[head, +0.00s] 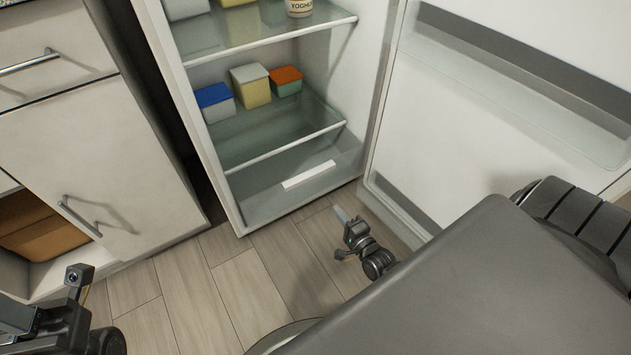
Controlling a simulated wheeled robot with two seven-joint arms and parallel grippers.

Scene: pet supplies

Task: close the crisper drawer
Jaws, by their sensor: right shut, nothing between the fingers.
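The crisper drawer (265,199) is the clear, greyish bin at the bottom of the open fridge, below the lowest glass shelf. Its white handle strip (308,174) faces me. The drawer front looks about level with the fridge's front edge; I cannot tell whether a small gap is left. My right gripper (339,213) is shut and empty, low in front of the fridge, right of and below the handle and apart from the drawer. My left gripper (62,322) is partly in view at the bottom left, far from the drawer; its fingertips do not show clearly.
The fridge door (470,110) stands wide open on the right, with door bins. A white cabinet (90,150) stands left. Wooden floor (245,295) is clear in front.

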